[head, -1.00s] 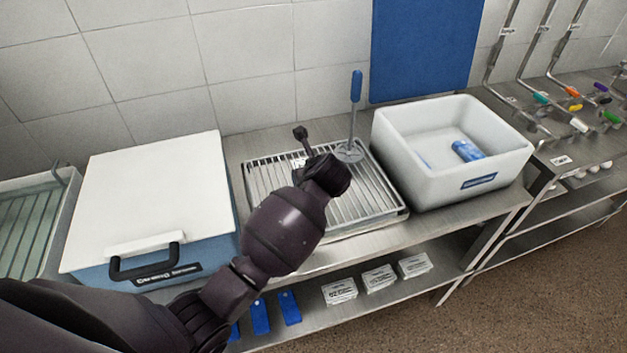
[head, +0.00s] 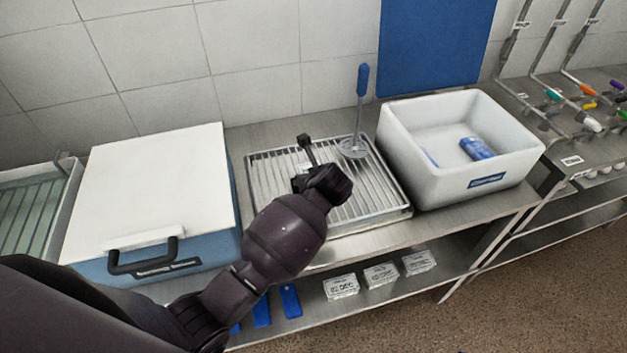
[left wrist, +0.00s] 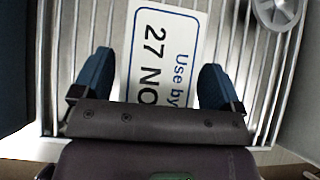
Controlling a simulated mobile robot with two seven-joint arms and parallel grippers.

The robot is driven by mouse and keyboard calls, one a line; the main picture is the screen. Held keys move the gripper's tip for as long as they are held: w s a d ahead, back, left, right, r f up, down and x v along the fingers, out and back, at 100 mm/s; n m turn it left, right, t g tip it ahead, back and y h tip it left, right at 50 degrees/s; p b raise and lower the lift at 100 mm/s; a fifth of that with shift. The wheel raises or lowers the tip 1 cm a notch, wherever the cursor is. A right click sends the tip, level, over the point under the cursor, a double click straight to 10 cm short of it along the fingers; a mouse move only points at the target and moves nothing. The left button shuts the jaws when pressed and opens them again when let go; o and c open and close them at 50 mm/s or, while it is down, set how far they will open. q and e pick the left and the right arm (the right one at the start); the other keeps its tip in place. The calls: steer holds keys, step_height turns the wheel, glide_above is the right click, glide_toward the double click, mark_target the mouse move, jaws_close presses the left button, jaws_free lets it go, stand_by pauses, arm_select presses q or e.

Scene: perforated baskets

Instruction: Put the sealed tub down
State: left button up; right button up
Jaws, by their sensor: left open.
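My left gripper (left wrist: 155,78) is open in the left wrist view, with one blue fingertip on each side of a white label (left wrist: 163,50) reading "Use by 27 NO…". The label appears to belong to the sealed tub, whose clear outline I cannot make out. Gaps show between the label and both fingertips. Behind it are the metal bars of the draining rack (left wrist: 225,30). In the head view my left gripper (head: 312,172) is over the rack (head: 370,200), and my arm hides the tub.
A plunger-like tool with a blue handle (head: 361,85) stands at the rack's back right. A white basin (head: 430,170) holding a blue item (head: 476,148) is to the right. A blue box with a white lid (head: 150,185) is to the left. Labelled tubs (head: 381,275) sit on the lower shelf.

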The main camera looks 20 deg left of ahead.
arm_select(q)
steer(key=shift+s+d+r, duration=0.15)
steer(key=shift+r, duration=0.25)
steer(key=v, duration=1.1)
steer(key=shift+s+d, duration=0.1)
steer(key=shift+s, duration=0.05)
